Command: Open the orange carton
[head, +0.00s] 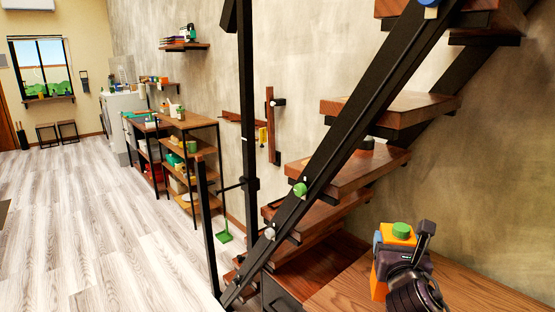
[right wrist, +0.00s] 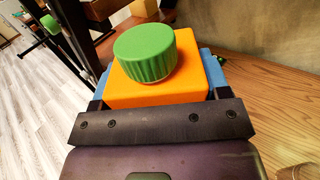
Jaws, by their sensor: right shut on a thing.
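The orange carton (head: 379,284) is in the lower right of the head view, upright with its round green cap (head: 401,230) on top. In the right wrist view the carton (right wrist: 155,92) fills the middle, and the ribbed green cap (right wrist: 146,55) sits on its top face. My right gripper (head: 396,244) is shut on the carton's body, with blue finger pads (right wrist: 213,75) at its sides. The gripper hides part of the carton, and I cannot tell whether its base touches the wooden top. My left gripper is not in view.
A wooden top (head: 345,291) extends around the carton, with bare room on both sides. The staircase with its dark sloping rail (head: 340,130) rises just left of and behind it. Shelves (head: 190,150) stand farther left along the wall, beside open floor (head: 110,235).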

